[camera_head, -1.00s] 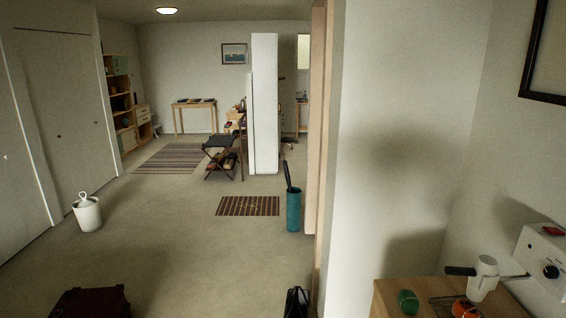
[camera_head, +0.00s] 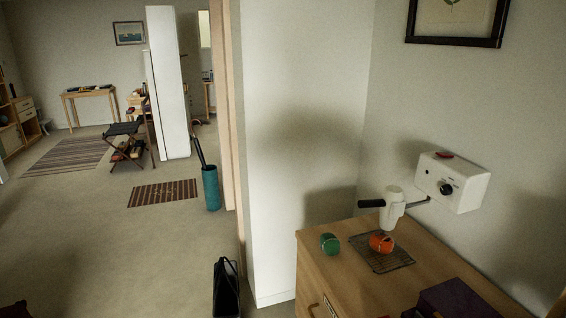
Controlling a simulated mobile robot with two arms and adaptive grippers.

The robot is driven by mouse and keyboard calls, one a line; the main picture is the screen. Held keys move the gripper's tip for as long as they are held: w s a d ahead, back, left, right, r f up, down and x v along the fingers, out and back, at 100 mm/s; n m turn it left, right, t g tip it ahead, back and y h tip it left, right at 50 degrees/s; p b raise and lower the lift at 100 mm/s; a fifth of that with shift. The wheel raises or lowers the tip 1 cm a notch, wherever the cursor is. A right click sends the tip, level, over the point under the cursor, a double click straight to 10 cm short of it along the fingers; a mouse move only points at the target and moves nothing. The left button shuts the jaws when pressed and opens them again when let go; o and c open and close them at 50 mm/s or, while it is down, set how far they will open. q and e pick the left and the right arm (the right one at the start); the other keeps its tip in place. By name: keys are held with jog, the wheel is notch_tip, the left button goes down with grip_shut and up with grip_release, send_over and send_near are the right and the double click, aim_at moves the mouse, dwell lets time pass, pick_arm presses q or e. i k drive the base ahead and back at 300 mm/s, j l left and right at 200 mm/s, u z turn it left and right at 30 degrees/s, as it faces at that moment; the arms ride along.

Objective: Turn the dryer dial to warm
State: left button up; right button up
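A white wall-mounted dryer box (camera_head: 465,183) hangs on the right wall above a wooden chest. A round black dial (camera_head: 446,189) sits on its front face; its setting is too small to read. A white hairdryer (camera_head: 393,208) with a black end stands beside the box, joined to it by a dark arm or cord. Neither of my grippers shows in the head view.
The wooden chest top (camera_head: 440,262) carries a green round item (camera_head: 329,243), an orange one (camera_head: 381,242) on a wire rack (camera_head: 366,261), and a dark purple box (camera_head: 458,300). A black bag (camera_head: 227,290) stands on the floor left of the chest. Open floor (camera_head: 120,250) lies further left.

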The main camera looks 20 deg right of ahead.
aim_at(445, 190)
jog(key=z, duration=1.25)
